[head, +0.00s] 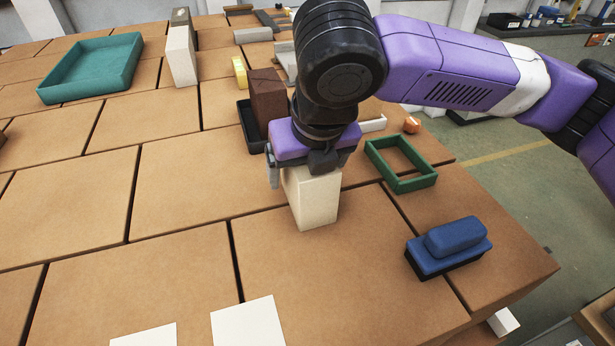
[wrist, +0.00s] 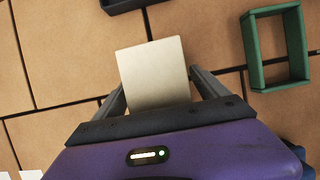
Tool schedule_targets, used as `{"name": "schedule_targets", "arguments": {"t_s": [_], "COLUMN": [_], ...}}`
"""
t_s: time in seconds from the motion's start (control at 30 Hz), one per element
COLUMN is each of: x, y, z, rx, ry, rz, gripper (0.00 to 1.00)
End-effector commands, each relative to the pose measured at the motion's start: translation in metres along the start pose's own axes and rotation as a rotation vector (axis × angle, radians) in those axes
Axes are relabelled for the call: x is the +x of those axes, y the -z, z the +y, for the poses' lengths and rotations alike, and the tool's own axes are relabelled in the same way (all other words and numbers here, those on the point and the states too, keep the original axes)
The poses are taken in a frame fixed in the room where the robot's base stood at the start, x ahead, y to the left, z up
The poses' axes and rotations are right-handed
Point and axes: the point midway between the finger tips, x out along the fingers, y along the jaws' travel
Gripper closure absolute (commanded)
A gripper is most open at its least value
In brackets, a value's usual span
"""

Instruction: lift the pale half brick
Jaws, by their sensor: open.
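The pale half brick (head: 314,203) stands upright on the brown tiled surface in the head view, below my gripper (head: 312,172). In the wrist view the pale half brick (wrist: 153,75) shows its top face between the two fingers of my gripper (wrist: 160,92). The fingers are open, one on each side of the brick. Small gaps seem to show beside it, but I cannot tell whether either finger touches it. The brick's upper part is partly hidden by the gripper in the head view.
A green frame (head: 401,182) lies right of the brick, and a blue-handled block (head: 447,263) lies lower right. A red-brown brick (head: 268,98) and a dark tray (head: 247,117) stand just behind. A teal tray (head: 92,83) is far left. White cards (head: 248,325) lie in front.

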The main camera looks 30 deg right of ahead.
Motion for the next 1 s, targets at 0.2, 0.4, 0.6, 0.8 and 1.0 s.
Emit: {"name": "schedule_targets", "arguments": {"t_s": [0.2, 0.4, 0.6, 0.8, 1.0], "x": [0.0, 0.0, -0.001, -0.002, -0.01], "y": [0.0, 0.0, -0.001, -0.001, -0.005], "z": [0.0, 0.0, 0.0, 0.0, 0.0], "rx": [0.0, 0.0, 0.0, 0.0, 0.001], "ry": [0.0, 0.0, -0.001, 0.0, 0.0], "rz": [0.0, 0.0, -0.002, -0.002, -0.004], "gripper": [0.5, 0.89, 1.0, 1.0, 1.0]}}
